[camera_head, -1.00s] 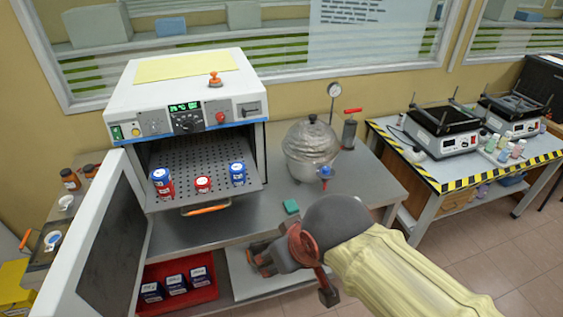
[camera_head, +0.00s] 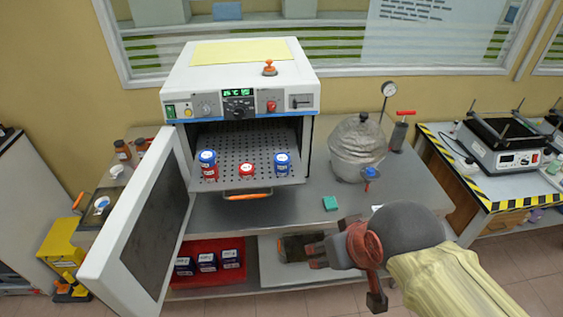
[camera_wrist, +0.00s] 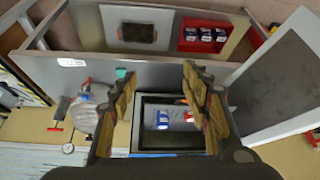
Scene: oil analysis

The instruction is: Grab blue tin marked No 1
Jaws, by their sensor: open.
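Two blue tins with white lids stand on the perforated oven shelf (camera_head: 245,143): a left blue tin (camera_head: 207,157), with a red tin close by it, and a right blue tin (camera_head: 281,160). A red tin (camera_head: 247,168) stands between them. Several dark blue packs (camera_head: 207,263) with white labels sit in a red tray (camera_head: 206,247) below the bench; they also show in the wrist view (camera_wrist: 206,35). I cannot read a No 1 mark on any of them. My gripper (camera_head: 318,258) is open and empty, in front of the bench, right of the tray and below the oven.
The oven door (camera_head: 150,235) stands open on the left, reaching toward me. A metal pressure vessel (camera_head: 357,150) and a green block (camera_head: 330,203) are on the bench (camera_head: 290,205). A striped-edge table (camera_head: 470,185) stands at right.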

